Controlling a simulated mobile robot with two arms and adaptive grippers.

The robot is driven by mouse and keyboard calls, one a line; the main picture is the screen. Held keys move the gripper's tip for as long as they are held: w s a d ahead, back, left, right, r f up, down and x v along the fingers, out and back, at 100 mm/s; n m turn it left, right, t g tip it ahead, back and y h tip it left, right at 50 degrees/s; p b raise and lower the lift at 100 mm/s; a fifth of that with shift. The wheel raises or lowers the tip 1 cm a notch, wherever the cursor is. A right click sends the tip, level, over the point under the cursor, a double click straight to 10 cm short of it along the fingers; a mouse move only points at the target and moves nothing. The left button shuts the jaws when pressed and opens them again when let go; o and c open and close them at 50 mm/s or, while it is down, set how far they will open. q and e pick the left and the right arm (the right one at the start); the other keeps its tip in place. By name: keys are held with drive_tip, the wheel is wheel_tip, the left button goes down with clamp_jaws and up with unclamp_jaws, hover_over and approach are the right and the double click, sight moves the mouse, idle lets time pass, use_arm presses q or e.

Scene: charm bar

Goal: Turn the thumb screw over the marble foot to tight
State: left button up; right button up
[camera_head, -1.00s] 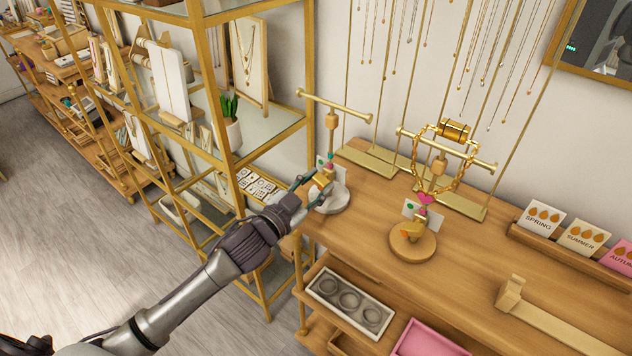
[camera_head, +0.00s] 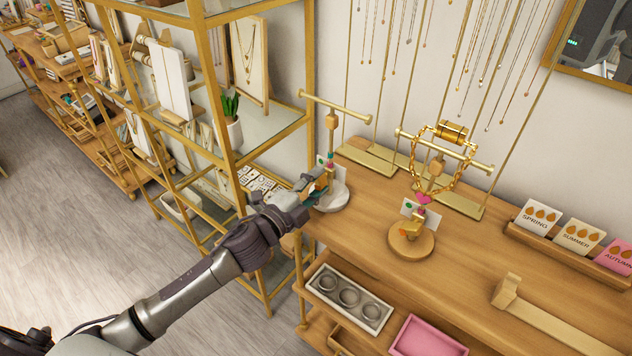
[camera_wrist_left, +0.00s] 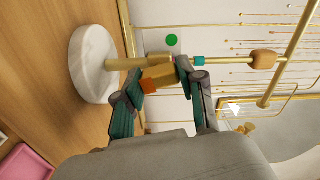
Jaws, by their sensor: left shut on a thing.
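The stand with the white marble foot (camera_head: 334,198) is upright at the left end of the wooden counter. Its foot also shows in the left wrist view (camera_wrist_left: 92,65). My left gripper (camera_head: 320,184) reaches in from the left, just above this foot. In the left wrist view its dark green fingers (camera_wrist_left: 157,82) are shut on the gold-orange thumb screw (camera_wrist_left: 158,76), one finger on each side, beside the brass post (camera_wrist_left: 125,64). In the head view the hand mostly hides this screw. The screw's tightness cannot be told. My right gripper is out of view.
A second stand with a round wooden foot (camera_head: 411,248) stands to the right, with its own gold thumb screw (camera_head: 408,231) and a gold chain (camera_head: 467,172). A brass-framed glass shelf (camera_head: 262,138) is close on the left. The counter's front middle is clear.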

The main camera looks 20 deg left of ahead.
use_arm(q)
drive_tip(key=m, duration=0.3)
drive_tip(key=shift+m, duration=0.4)
drive_tip(key=m, duration=0.3)
drive_tip(key=shift+m+p, duration=0.3)
drive_tip(key=shift+p, duration=0.1)
drive_tip(key=m, duration=0.3)
drive_tip(key=shift+m, duration=0.3)
drive_tip(key=shift+m+p, duration=0.55)
drive_tip(key=shift+m, duration=1.25)
drive_tip(key=shift+f, duration=0.1)
drive_tip(key=o, duration=1.1)
